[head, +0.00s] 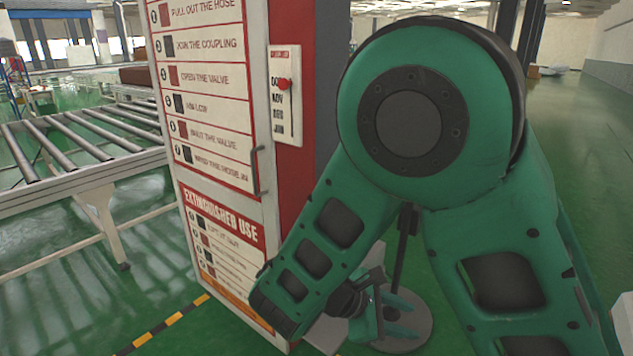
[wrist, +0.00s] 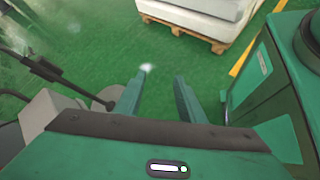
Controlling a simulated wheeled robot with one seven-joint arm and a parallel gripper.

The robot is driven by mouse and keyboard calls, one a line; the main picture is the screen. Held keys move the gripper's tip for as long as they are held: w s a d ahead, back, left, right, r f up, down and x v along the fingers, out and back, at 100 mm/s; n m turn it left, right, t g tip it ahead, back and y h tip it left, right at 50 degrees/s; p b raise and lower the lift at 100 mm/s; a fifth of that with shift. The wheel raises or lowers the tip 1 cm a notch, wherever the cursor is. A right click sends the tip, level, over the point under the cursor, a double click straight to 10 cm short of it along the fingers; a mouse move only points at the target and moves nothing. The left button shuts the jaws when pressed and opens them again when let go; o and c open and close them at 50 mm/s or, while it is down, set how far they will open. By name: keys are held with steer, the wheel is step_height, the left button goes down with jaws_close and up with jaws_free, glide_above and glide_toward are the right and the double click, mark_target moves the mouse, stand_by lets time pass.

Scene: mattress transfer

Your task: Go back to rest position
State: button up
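My gripper (wrist: 162,95) points down at the green floor in the wrist view. Its two green fingers stand apart with only bare floor between them, so it is open and empty. In the head view my green arm is folded in front of me and covers much of the right half. My gripper (head: 398,318) is low in that view, partly hidden by the arm. A white mattress (wrist: 205,12) lies on a wooden pallet (wrist: 190,32) at the top of the wrist view, apart from my gripper.
A red and white fire cabinet (head: 215,130) with a side lever stands close to my arm. A roller conveyor (head: 80,145) is on the left. Yellow-black floor tape (head: 170,322) runs by the cabinet. Open green floor (head: 590,150) lies at the right.

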steer(key=s+d+r+m+g+y, duration=0.2)
steer(key=s+d+r+m+y, duration=0.1)
steer(key=d+m, duration=0.4)
steer(key=s+d+r+m+g+y, duration=0.2)
steer(key=s+d+r+m+g, duration=0.15)
steer(key=d, duration=0.65)
steer(key=s+d+r+m+t+y, duration=0.1)
steer(key=s+d+r+m+y, duration=0.1)
steer(key=s+m, duration=0.4)
steer(key=s+d+r+m+t+y, duration=0.2)
steer(key=s+d+m+y, duration=0.1)
steer(key=s+m, duration=0.2)
steer(key=shift+s+d+m, duration=0.25)
steer(key=shift+s+m, duration=0.1)
steer(key=shift+s, duration=0.4)
